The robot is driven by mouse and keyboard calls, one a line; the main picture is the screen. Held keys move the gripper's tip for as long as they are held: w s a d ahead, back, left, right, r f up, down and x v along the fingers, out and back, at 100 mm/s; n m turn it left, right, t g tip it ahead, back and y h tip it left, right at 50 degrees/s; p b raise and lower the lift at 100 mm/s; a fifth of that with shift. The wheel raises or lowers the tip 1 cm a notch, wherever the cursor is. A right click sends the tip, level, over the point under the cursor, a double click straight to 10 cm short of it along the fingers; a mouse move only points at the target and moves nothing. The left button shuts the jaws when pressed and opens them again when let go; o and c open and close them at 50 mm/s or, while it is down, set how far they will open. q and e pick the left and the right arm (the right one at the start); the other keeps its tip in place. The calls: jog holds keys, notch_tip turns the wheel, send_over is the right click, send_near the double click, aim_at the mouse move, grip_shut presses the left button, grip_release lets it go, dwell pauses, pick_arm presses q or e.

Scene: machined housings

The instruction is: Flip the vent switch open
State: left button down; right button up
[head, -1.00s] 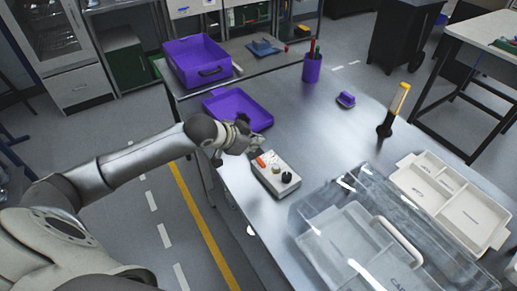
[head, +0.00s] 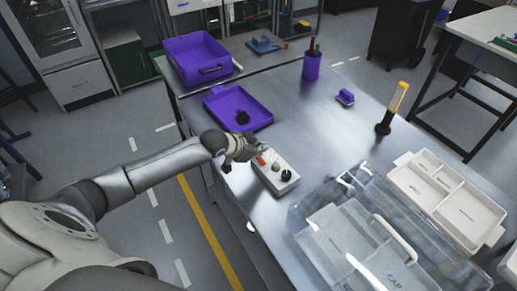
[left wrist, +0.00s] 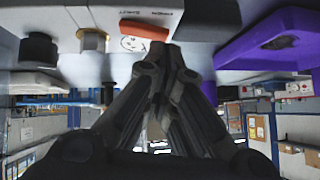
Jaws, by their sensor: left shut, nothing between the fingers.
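A pale control box (head: 277,172) lies on the metal table near its left edge. It carries an orange switch (head: 261,160), a brass-coloured knob and a black knob (head: 286,175). In the left wrist view the orange switch (left wrist: 145,30) shows upside down beside a printed dial, with the brass knob (left wrist: 93,40) and black knob (left wrist: 38,50) to its left. My left gripper (head: 257,151) is shut and empty, its fingertips close to the orange switch at the box's far left end. I cannot tell whether they touch it. My right gripper is not in view.
A purple bin (head: 190,72) stands farther back. A clear lidded case (head: 340,250) and a white divided tray (head: 425,205) are at the right. The table's middle is clear.

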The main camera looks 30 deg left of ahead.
pick_arm(q)
jog(key=shift+a, duration=0.1)
jog(key=shift+w+a+f+h, duration=0.1)
jog(key=shift+a+f+h, duration=0.1)
jog(key=shift+f+h, duration=0.15)
jog(key=shift+d, duration=0.1)
jog(key=shift+s+d+r+p, duration=0.15)
jog(key=shift+s+d+p, duration=0.25)
jog(key=shift+d+p, duration=0.35)
jog(key=shift+a+r, duration=0.1)
jog(key=shift+r, duration=0.05)
